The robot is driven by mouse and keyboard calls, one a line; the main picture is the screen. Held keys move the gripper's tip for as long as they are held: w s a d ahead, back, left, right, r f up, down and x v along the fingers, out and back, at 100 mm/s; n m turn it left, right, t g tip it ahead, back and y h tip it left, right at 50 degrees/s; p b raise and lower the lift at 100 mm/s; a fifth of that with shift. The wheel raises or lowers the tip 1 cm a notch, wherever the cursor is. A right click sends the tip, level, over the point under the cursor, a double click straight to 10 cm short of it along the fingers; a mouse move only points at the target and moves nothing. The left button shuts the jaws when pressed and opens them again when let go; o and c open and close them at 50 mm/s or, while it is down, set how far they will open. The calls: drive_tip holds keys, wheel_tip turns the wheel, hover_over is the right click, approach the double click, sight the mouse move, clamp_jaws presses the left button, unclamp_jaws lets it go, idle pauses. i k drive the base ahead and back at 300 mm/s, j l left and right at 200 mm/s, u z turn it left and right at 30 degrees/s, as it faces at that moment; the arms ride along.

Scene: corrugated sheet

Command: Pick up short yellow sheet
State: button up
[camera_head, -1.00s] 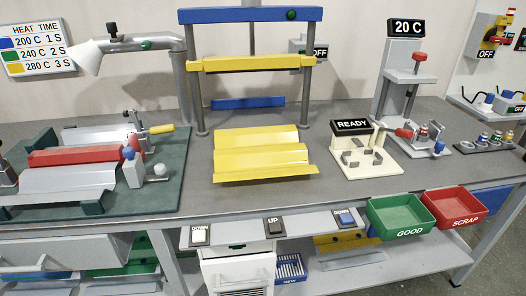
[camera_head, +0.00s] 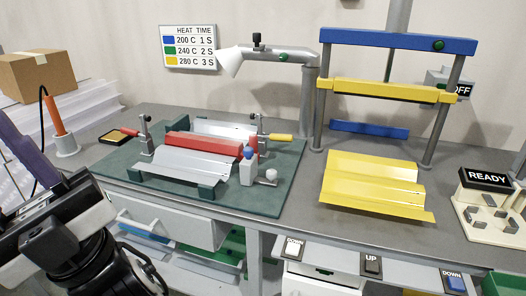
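A yellow corrugated sheet (camera_head: 372,183) lies on the grey bench below the press, right of centre. It shows several ridges and one stepped front edge; I cannot tell whether it is one sheet or two overlapping. Parts of my arm, purple, black and light grey, fill the lower left corner, far from the yellow sheet. No fingertips can be made out there, so I cannot tell whether my gripper is open or shut.
A press with a blue top bar (camera_head: 398,41) and yellow crossbar (camera_head: 390,90) stands behind the yellow sheet. A READY fixture (camera_head: 488,180) is at right. A cardboard box (camera_head: 36,82) is at far left.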

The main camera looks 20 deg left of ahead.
sight(385, 185)
drive_tip(key=l+u, duration=0.15)
drive_tip(key=l, duration=0.5)
drive_tip(key=l+u, duration=0.15)
drive_tip(key=l, duration=0.5)
drive_tip(key=k+l+u, duration=0.15)
drive_tip(key=l, duration=0.5)
drive_tip(key=l+u, duration=0.15)
drive_tip(key=l, duration=0.5)
drive_tip(key=i+l, duration=0.3)
drive_tip(key=i, duration=0.15)
drive_tip(key=i+l, duration=0.3)
drive_tip(key=i, duration=0.1)
